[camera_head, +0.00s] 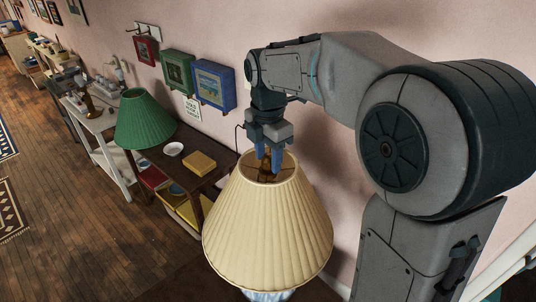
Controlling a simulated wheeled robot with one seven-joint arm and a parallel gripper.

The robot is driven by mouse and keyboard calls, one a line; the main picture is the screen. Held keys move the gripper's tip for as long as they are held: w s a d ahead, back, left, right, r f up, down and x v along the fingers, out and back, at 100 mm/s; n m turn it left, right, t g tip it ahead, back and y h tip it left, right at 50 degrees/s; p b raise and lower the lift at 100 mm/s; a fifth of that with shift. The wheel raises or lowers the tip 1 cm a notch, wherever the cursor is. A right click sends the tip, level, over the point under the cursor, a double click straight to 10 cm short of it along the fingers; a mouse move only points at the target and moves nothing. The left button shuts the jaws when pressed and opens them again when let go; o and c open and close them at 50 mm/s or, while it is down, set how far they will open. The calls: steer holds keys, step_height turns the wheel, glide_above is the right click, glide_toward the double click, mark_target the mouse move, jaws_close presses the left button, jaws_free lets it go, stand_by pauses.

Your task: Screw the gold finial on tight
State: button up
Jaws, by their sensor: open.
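A large cream pleated lampshade (265,235) stands in the foreground, on a blue and white lamp base (268,295) that shows only at the bottom edge. My gripper (267,165) points down into the shade's open top. Its blue fingers are apart, one on each side of the middle of the opening. A small gold-brown piece (266,158), perhaps the gold finial, shows between the fingers. It is too small and too covered to tell how it sits or whether a finger touches it.
A dark wooden table (203,182) behind on the left holds a green-shaded lamp (145,118), a white bowl (173,149) and a tan box (199,162). Framed pictures (214,84) hang on the pink wall close behind my arm. Wooden floor lies open at left.

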steer(key=n, duration=0.4)
steer(key=shift+n, duration=3)
